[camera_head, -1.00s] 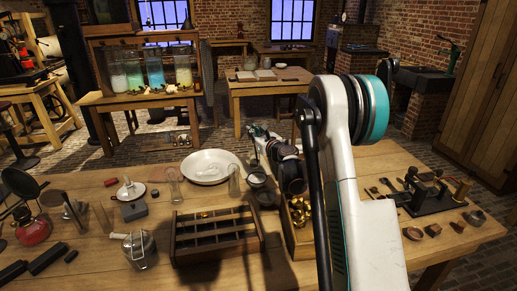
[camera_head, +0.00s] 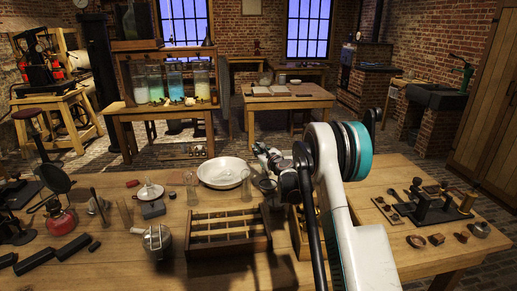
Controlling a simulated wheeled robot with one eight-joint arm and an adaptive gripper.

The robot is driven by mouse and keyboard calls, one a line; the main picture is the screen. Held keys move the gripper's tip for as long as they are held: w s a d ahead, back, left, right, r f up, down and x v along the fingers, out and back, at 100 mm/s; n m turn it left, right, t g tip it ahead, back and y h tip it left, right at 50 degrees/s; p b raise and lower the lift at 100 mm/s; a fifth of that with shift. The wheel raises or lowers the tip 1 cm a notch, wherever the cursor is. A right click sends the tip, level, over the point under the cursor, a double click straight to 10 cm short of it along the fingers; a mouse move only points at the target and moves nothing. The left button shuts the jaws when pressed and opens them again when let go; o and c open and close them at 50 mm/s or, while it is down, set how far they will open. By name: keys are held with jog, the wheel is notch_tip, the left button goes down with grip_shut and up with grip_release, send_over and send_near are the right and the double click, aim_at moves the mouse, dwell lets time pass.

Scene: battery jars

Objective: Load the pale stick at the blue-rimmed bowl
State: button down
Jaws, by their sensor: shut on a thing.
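A wide white bowl (camera_head: 222,172) stands at the far side of the wooden workbench. A blue colour on its rim cannot be made out at this size. My gripper (camera_head: 262,152) is at the end of my arm, just right of and above the bowl in the picture. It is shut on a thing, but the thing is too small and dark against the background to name. I cannot pick out the pale stick for sure. My own arm hides part of the bench's right half.
A slotted wooden tray (camera_head: 228,241) lies in front of the bowl. Clear glass cylinders (camera_head: 191,188) (camera_head: 246,185) and a dark cup (camera_head: 266,186) stand close to the bowl. A metal pot (camera_head: 158,241) stands left of the tray.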

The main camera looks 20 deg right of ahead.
jog(key=shift+f+b, duration=1.7)
jog(key=shift+f, duration=1.1)
jog(key=shift+r, duration=0.1)
jog(key=shift+r+p, duration=1.7)
jog(key=shift+r, duration=1.9)
jog(key=shift+r+p, duration=0.9)
jog(key=shift+r, duration=1.15)
jog(key=shift+a+f, duration=0.1)
